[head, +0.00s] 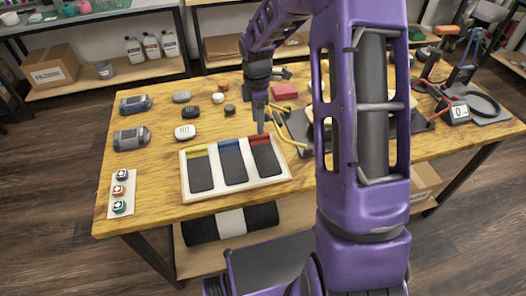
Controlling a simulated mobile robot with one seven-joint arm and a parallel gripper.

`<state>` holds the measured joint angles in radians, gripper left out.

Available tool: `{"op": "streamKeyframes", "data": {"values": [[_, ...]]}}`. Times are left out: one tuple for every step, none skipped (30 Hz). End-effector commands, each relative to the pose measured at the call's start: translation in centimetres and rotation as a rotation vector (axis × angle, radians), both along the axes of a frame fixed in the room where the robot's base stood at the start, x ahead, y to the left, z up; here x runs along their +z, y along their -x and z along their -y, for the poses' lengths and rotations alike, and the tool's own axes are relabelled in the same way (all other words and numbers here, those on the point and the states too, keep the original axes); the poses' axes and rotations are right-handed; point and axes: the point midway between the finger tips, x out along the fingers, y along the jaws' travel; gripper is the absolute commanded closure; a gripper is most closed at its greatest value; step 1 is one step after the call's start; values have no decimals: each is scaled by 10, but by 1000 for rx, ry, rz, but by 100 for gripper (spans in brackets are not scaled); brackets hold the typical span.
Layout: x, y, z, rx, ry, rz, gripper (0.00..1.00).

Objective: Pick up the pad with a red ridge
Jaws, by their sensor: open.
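The pad with a red ridge (266,160) is dark and lies in the right-hand slot of a white tray (237,198) on the wooden table. Its red ridge is at the far end of the pad. My gripper (261,127) points down at the red ridge, close above it or at it; I cannot tell whether they touch. It is open, and its fingers look small and dark here. The pad with a blue ridge (234,166) lies in the middle slot. The pad with a yellow ridge (200,174) lies in the left slot.
Yellow-handled pliers (290,138) lie just right of the tray, partly behind my arm. Grey devices (131,138) and small dark and white parts (185,132) lie left and beyond. A card with three coloured buttons (120,191) is at the left front. A red block (285,91) lies farther back.

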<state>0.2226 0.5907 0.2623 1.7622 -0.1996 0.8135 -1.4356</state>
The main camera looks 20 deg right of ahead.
Motion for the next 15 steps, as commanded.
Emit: {"op": "streamKeyframes", "data": {"values": [[-6, 1, 0, 0, 0, -2, 43], [-9, 1, 0, 0, 0, -3, 43], [-15, 2, 0, 1, 0, -4, 43], [-20, 3, 0, 1, 0, -4, 43], [-24, 3, 1, 1, 0, -4, 43], [-31, 4, 1, 1, 0, -5, 43], [-36, 4, 1, 2, 0, -5, 43], [-40, 4, 1, 2, 0, -5, 43], [-45, 3, 1, 1, 0, -3, 43], [-47, 3, 1, 1, 0, -3, 43], [-49, 3, 1, 1, 1, -3, 43], [-50, 3, 1, 1, 1, -2, 43], [-50, 3, 1, 1, 1, -2, 43], [-49, 3, 1, 1, 1, -1, 43], [-49, 3, 1, 1, 1, -1, 43]]}}
